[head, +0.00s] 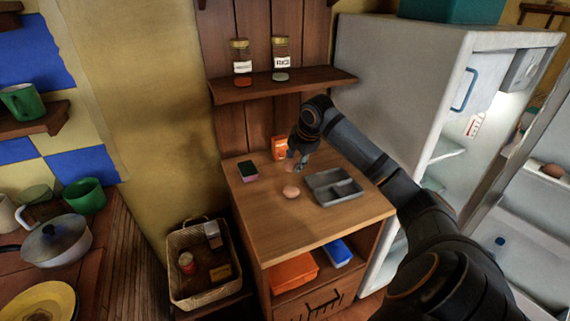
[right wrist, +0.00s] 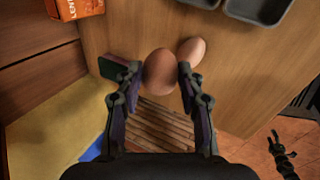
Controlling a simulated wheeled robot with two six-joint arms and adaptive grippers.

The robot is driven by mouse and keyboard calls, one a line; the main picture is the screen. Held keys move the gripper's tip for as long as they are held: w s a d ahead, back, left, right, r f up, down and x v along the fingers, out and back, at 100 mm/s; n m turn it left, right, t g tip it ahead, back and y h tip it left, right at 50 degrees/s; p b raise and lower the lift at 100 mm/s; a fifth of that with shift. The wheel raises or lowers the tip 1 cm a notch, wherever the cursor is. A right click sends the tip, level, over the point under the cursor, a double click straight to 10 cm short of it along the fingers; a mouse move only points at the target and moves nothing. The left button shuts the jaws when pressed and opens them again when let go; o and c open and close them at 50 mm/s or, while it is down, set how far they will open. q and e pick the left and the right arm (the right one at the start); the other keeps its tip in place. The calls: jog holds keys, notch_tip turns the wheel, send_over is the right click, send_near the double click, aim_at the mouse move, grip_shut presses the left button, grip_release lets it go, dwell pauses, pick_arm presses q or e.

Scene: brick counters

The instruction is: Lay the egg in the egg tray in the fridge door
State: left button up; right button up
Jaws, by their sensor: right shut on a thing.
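My right gripper (head: 293,163) is above the wooden counter. In the right wrist view its two fingers (right wrist: 160,80) are shut on a brown egg (right wrist: 160,72), one on each side. A second egg (head: 291,192) lies on the counter below; it also shows beside the held one in the right wrist view (right wrist: 191,51). The fridge (head: 395,80) stands open at the right, its door (head: 535,215) swung out. A brown rounded thing (head: 552,170) is on a door shelf; the egg tray is not clear. A dark jawed shape (right wrist: 283,155), seemingly my left gripper, shows low in the wrist view.
A grey divided tray (head: 333,188), a sponge (head: 248,171) and an orange box (head: 279,148) are on the counter (head: 285,230). A shelf with two jars (head: 281,60) is above. A basket (head: 205,265) stands at the left. My right arm spans toward the fridge side.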

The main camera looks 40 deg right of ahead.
jog(key=w+f, duration=0.3)
jog(key=w+d+f, duration=0.1)
jog(key=w+f, duration=0.1)
jog(key=w, duration=0.1)
jog(key=shift+d+f+p, duration=0.1)
jog(key=shift+f+p, duration=0.3)
jog(key=shift+w+f, duration=0.35)
jog(key=shift+f, duration=0.1)
notch_tip(320, 180, down, 3)
jog(key=shift+r+p, duration=0.2)
jog(key=shift+p, duration=0.25)
pick_arm(q)
jog(key=shift+s+r, duration=0.3)
jog(key=shift+r, duration=0.2)
jog(key=shift+s+r, duration=0.25)
jog(key=shift+r, duration=0.25)
pick_arm(e)
jog(key=shift+d+f, duration=0.1)
jog(key=shift+f, duration=0.25)
jog(key=shift+f, duration=0.1)
jog(key=o, duration=0.8)
